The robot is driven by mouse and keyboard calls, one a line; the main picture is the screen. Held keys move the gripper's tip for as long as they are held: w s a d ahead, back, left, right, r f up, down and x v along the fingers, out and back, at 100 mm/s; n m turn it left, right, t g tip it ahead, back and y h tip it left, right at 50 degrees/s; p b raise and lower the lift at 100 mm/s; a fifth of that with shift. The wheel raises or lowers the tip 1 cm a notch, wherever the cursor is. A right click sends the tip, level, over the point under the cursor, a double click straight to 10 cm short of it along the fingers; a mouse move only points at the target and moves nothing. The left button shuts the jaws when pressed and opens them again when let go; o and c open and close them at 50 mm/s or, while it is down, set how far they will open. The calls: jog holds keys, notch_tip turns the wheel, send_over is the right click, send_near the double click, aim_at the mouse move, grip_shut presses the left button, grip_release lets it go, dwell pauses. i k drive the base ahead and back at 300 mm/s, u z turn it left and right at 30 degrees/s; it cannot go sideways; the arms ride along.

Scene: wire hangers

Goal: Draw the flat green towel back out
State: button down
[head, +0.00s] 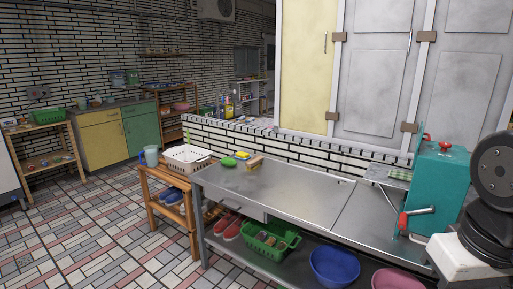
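A green and white checked cloth (399,175), which looks like the flat green towel, lies on a grey ledge (376,172) at the left of a teal machine (437,185). The machine stands at the right end of the metal counter. It has a red knob on top and a crank with a red handle (403,220) on its front. The cloth's right end meets the machine's edge; I cannot tell how far it goes inside. My dark arm shows at the right edge, but my gripper is outside the view.
The metal counter (290,193) is mostly bare. A green sponge (228,161), a yellow item and a wooden brush (255,163) sit at its far left. A low tiled wall (290,145) runs behind. A green basket and a blue bowl (334,266) are on the lower shelf.

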aim_at(407, 176)
jog(key=u, duration=0.3)
jog(key=i, duration=1.35)
jog(key=z, duration=1)
jog(key=i, duration=0.4)
jog(key=z, duration=0.45)
